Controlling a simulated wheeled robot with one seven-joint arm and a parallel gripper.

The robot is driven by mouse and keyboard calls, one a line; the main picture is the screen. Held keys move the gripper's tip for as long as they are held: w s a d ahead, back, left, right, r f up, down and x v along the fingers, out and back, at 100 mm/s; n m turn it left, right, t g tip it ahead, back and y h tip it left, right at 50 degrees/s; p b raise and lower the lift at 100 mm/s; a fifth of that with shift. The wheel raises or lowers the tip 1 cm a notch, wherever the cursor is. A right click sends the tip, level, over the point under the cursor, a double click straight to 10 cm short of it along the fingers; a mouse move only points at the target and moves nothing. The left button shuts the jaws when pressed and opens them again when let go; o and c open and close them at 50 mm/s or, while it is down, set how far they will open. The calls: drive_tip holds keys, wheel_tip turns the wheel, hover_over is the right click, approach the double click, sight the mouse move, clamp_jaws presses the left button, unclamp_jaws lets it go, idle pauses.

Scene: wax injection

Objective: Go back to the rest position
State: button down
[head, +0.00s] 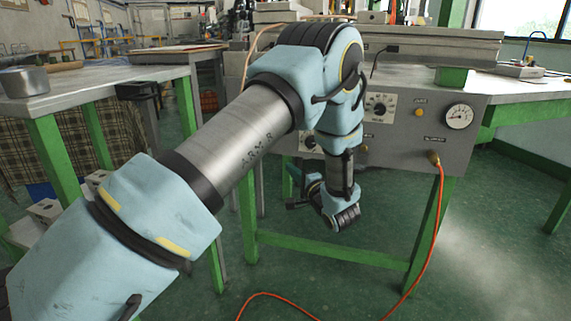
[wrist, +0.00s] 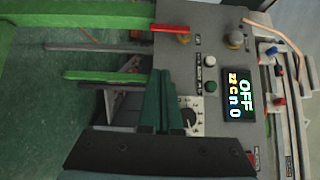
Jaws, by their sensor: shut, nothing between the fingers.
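My gripper (wrist: 160,80) shows in the wrist view as two dark green fingers side by side, shut with nothing held. The fingers are in front of the grey control panel (wrist: 205,65), beside a black-and-white dial (wrist: 188,115). I cannot tell whether they touch the panel. In the head view my arm reaches across the middle and bends down in front of the grey machine (head: 405,150). The fingers cannot be made out clearly there.
A lit display (wrist: 238,97) reads OFF, near a green button (wrist: 211,88). A gauge (head: 459,116) sits on the panel's right. An orange hose (head: 438,205) hangs to the floor. A green-legged table (head: 120,75) with a metal pot (head: 24,82) stands left. Floor at right is clear.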

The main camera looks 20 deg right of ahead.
drive_tip(key=w+a+r+n+g+h, duration=0.2)
drive_tip(key=w+a+n+g, duration=0.2)
drive_tip(key=a, duration=0.3)
drive_tip(key=w+a+r+n+g+h, duration=0.1)
drive_tip(key=w+a+r+n+g, duration=0.15)
drive_tip(key=a, duration=0.55)
drive_tip(key=s+a+r+n+g+y, duration=0.15)
drive_tip(key=s+a+n+g, duration=0.85)
drive_tip(key=s+a, duration=1.4)
wheel_tip(320, 180, up, 27)
drive_tip(key=w+a+p, duration=0.1)
drive_tip(key=w+p, duration=0.2)
drive_tip(key=p, duration=2.4)
drive_tip(key=shift+f+p, duration=0.15)
drive_tip(key=shift+p, duration=0.2)
drive_tip(key=shift+a, duration=0.1)
